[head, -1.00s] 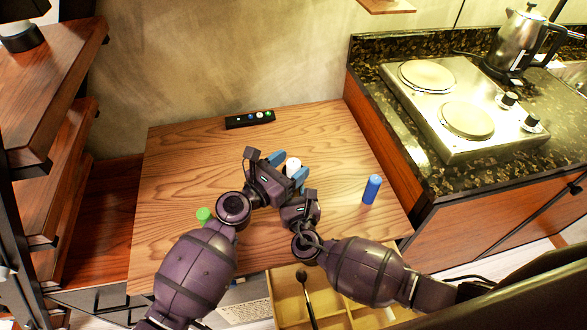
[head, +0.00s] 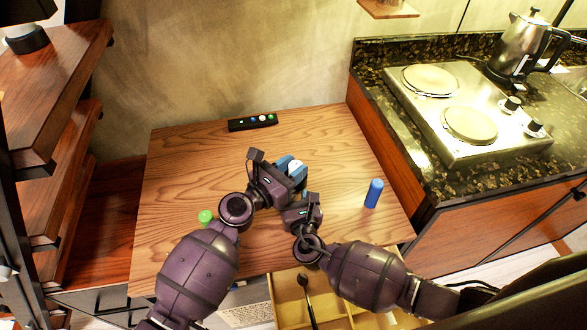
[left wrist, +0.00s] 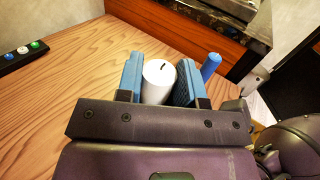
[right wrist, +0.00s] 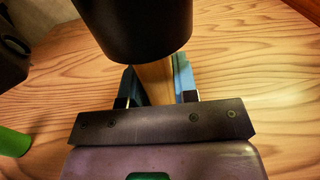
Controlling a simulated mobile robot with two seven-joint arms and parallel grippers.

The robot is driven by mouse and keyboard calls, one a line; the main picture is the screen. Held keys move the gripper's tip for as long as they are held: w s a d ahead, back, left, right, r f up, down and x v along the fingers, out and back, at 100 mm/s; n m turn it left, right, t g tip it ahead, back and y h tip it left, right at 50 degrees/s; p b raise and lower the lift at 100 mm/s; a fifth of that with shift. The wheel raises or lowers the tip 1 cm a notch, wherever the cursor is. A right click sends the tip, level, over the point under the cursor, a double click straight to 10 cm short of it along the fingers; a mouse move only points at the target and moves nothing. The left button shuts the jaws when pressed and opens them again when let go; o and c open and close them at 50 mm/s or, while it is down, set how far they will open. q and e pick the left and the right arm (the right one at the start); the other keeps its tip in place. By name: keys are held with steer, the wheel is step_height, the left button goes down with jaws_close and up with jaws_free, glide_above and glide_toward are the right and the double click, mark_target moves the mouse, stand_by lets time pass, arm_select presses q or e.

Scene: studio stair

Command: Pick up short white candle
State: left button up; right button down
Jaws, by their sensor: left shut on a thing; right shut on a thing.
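The short white candle (left wrist: 158,84) with a dark wick stands upright between the blue pads of my left gripper (left wrist: 160,75), which is shut on it. In the head view the candle (head: 296,167) shows as a small white top between the fingers of my left gripper (head: 290,171), over the wooden table. My right gripper (right wrist: 157,80) is close in front of the left one and is shut on a tan thing (right wrist: 155,82). I cannot tell what that thing is; a large black cylinder covers its upper part. Its fingertips are hidden in the head view.
A blue cylinder (head: 374,193) stands on the table (head: 190,160) at the right, a green one (head: 206,217) beside my left arm. A black strip with coloured dots (head: 252,122) lies at the back. An open drawer (head: 283,290) is in front; a counter with hotplates (head: 470,124) rises at right.

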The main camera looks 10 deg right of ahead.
mark_target(293, 168)
arm_select(q)
step_height(293, 168, up, 10)
steer(key=shift+f, duration=0.1)
stand_by(0.5)
arm_select(e)
steer(key=c, duration=0.8)
jaws_free()
steer(key=s, duration=1.2)
arm_select(q)
steer(key=shift+f, duration=0.1)
arm_select(e)
steer(key=shift+s, duration=0.1)
